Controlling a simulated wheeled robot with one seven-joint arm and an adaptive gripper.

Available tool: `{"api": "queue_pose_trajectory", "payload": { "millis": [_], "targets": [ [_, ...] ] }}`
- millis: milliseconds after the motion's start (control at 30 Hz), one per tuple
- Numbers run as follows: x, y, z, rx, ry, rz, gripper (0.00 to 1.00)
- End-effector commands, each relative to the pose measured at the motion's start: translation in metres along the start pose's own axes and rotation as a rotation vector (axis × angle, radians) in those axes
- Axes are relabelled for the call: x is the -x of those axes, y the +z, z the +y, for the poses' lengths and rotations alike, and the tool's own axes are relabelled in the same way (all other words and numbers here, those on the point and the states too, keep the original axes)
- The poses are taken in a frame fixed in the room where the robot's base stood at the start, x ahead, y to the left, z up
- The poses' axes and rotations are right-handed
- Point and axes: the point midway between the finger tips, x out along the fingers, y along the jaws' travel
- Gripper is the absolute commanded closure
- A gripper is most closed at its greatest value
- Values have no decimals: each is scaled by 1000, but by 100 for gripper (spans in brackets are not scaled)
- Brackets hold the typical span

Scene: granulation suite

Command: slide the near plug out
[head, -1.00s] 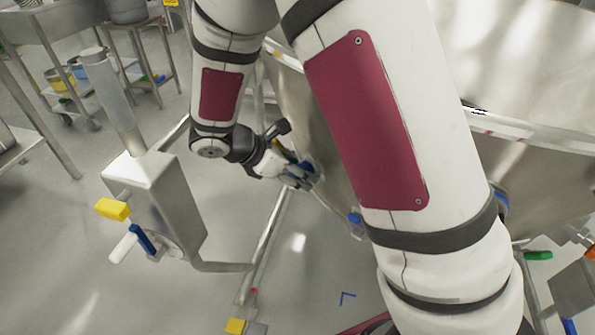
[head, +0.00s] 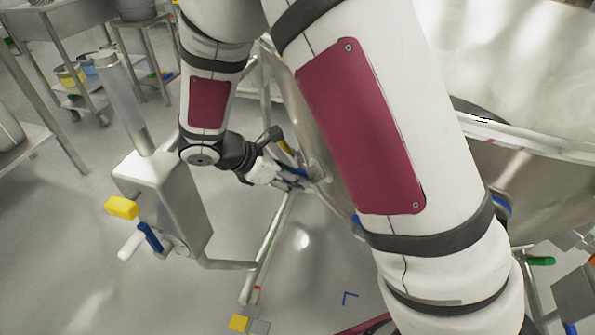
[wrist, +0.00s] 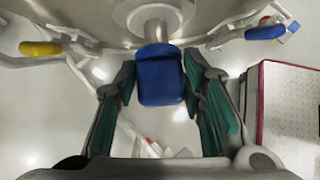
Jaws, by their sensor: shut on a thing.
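A blue plug (wrist: 160,78) sits between the two green-padded fingers of my gripper (wrist: 162,92) in the wrist view. My gripper is shut on it. Behind the plug, a round metal stub (wrist: 153,28) stands out from the steel vessel; plug and stub overlap in this view, and I cannot tell how far the plug sits in it. In the head view my gripper (head: 298,182) is at the left side of the big steel vessel (head: 305,110), with a bit of metal fitting showing beside the fingertips. The plug is mostly hidden there.
A steel post with a boxy base (head: 165,190) stands to the left, with yellow (head: 122,207) and blue handles. Frame tubes (head: 268,245) run below my gripper. In the wrist view, a yellow handle (wrist: 40,48) and another blue piece (wrist: 265,32) flank the plug.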

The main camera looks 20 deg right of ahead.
Motion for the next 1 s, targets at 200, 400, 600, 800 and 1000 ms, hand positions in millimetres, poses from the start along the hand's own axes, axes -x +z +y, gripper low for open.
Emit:
{"api": "queue_pose_trajectory", "payload": {
  "millis": [200,400,600,800,1000],
  "targets": [
    [2,-4,-2,-2,-1,7,43],
    [1,-2,-1,-1,-1,5,43],
    [6,-2,0,-1,2,5,43],
    [37,-2,0,-1,5,6,43],
    [79,-3,0,-2,4,7,43]
  ]
}}
